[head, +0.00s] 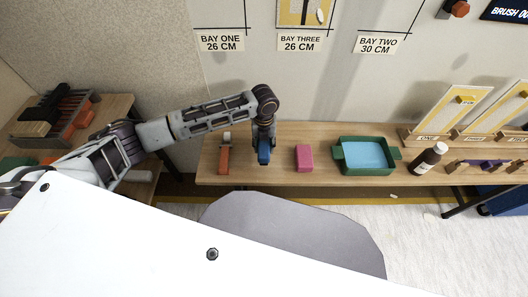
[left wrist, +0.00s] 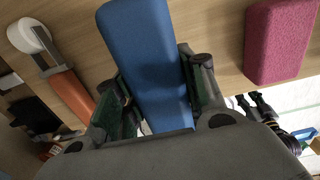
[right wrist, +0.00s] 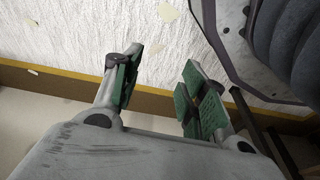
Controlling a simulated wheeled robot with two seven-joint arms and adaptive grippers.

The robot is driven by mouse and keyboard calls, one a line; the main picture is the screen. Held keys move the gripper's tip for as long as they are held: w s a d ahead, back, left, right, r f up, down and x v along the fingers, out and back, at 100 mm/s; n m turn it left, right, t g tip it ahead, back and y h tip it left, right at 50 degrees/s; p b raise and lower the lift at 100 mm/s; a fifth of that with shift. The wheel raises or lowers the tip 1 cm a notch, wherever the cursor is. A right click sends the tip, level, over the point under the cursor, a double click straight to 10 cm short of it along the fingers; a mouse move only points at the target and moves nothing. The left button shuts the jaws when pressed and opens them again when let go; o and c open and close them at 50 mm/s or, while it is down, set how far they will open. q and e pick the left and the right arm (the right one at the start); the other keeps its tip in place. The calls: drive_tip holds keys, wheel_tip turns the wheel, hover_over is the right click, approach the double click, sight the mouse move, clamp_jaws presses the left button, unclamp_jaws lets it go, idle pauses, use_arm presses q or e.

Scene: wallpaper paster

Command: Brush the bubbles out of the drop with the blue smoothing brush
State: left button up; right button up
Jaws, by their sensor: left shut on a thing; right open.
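The blue smoothing brush (head: 264,154) is at the table between an orange-handled roller and a pink block. My left gripper (head: 263,144) is over it from above. In the left wrist view the blue brush (left wrist: 150,60) lies between the two green-padded fingers of my left gripper (left wrist: 160,100), which are shut on it. I cannot tell whether the brush still touches the table. A yellow drop (head: 299,12) shows on the wall above the BAY THREE label, cut by the top edge. My right gripper (right wrist: 160,90) is open and empty in the right wrist view, above the floor.
Yellow strips on stands (head: 455,110) are at right. A tool rack (head: 60,115) is at far left.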

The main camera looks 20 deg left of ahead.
use_arm(q)
drive_tip(key=shift+f, duration=0.35)
use_arm(e)
drive_tip(key=shift+a+r, duration=0.1)
drive_tip(key=shift+r, duration=0.15)
use_arm(q)
drive_tip(key=shift+f, duration=0.65)
drive_tip(key=shift+f+b, duration=0.3)
drive_tip(key=shift+f, duration=0.45)
drive_tip(key=shift+f+p, duration=0.35)
drive_tip(key=shift+p, duration=0.1)
drive_tip(key=shift+f, duration=0.2)
use_arm(e)
drive_tip(key=shift+w+d+f, duration=0.2)
drive_tip(key=shift+f, duration=0.25)
